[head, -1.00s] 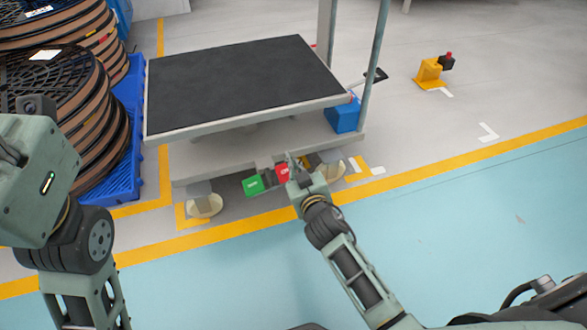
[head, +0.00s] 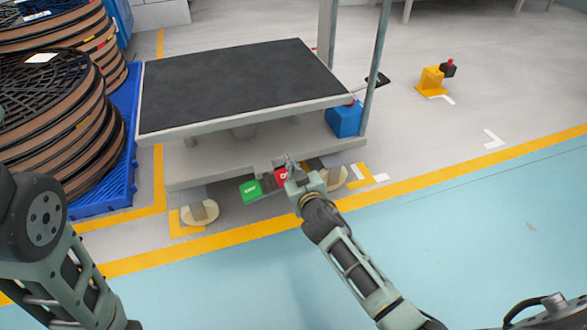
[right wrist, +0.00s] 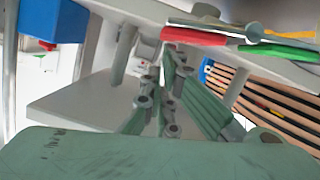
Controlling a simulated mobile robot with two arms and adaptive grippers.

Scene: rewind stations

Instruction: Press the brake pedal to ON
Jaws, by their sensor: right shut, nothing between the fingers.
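A lift cart (head: 190,176) with a black top carries a green pedal (head: 251,190) and a red pedal (head: 281,177) low on its front edge. Their lettering is too small to read. My right gripper (head: 290,163) is shut and empty at the red pedal, covering its right part. I cannot tell whether it touches the pedal. In the right wrist view, the shut fingers (right wrist: 167,85) point at the cart, with the red pedal (right wrist: 193,36) and green pedal (right wrist: 279,52) above and to the right. My left gripper is out of view; only the arm shows.
Cable reels (head: 65,130) on a blue pallet (head: 128,150) stand at the left. A blue box (head: 345,119) sits on the cart's right side beside a grey post (head: 375,70). A yellow stand (head: 431,80) is farther right. The blue-green floor in front is clear.

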